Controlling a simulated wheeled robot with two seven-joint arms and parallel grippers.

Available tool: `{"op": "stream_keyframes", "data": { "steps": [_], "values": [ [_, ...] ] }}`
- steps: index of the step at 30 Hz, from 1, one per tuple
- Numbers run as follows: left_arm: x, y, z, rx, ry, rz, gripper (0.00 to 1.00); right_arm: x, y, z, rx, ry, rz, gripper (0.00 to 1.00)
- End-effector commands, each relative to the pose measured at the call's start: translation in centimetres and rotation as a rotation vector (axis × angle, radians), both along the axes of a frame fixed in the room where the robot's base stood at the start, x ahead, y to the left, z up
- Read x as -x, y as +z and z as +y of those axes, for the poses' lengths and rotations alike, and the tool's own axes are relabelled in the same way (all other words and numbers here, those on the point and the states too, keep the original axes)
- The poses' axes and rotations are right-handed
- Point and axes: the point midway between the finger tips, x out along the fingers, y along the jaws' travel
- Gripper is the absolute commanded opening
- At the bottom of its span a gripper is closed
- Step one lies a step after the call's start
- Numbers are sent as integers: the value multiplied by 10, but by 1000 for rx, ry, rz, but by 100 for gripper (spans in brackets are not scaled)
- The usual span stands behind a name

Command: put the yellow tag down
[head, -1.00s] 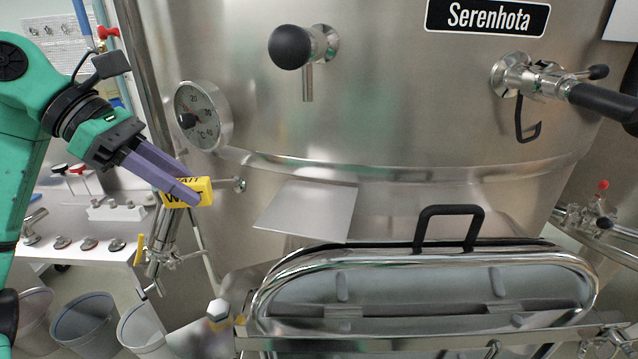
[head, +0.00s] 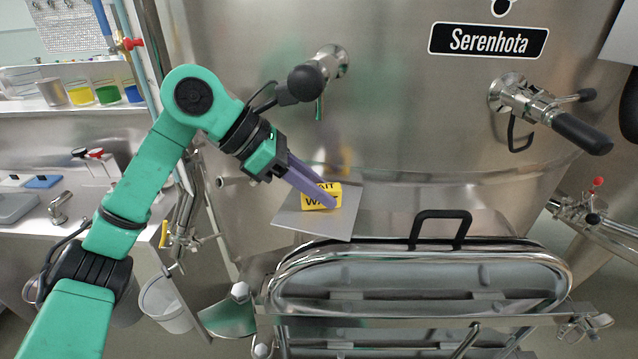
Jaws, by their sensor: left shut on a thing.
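The yellow tag (head: 325,196) is a small folded piece with black "WAIT" lettering. My left gripper (head: 325,204), with purple fingers, is shut on it. In the head view the tag shows in front of the flat grey plate (head: 305,222) that juts from the steel vat (head: 400,120). I cannot tell whether the tag touches the plate. The fingers hide part of the tag. My right gripper is not in view.
A hatch (head: 420,270) with a black handle (head: 440,226) lies just right of and below the plate. A black-knobbed tap (head: 318,76) juts out above it. A black-handled valve (head: 550,115) is at right. A shelf with beakers (head: 80,94) stands at left.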

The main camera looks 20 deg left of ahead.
Motion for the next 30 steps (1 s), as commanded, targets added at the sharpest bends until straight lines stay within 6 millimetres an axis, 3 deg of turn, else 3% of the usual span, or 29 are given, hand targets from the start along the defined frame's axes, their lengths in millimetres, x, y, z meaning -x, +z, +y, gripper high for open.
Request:
{"op": "stream_keyframes", "data": {
  "steps": [3,4,6,16,19,30],
  "values": [
    [0,-4,0,0,0,0,0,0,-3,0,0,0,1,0],
    [0,-3,0,0,0,0,34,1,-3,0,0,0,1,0],
    [0,-2,0,0,0,0,56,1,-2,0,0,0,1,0],
    [0,2,0,0,-1,1,56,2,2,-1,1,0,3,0],
    [3,8,9,0,2,-1,56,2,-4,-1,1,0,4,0],
    [28,75,69,0,1,-2,56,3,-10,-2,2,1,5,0]
  ]
}}
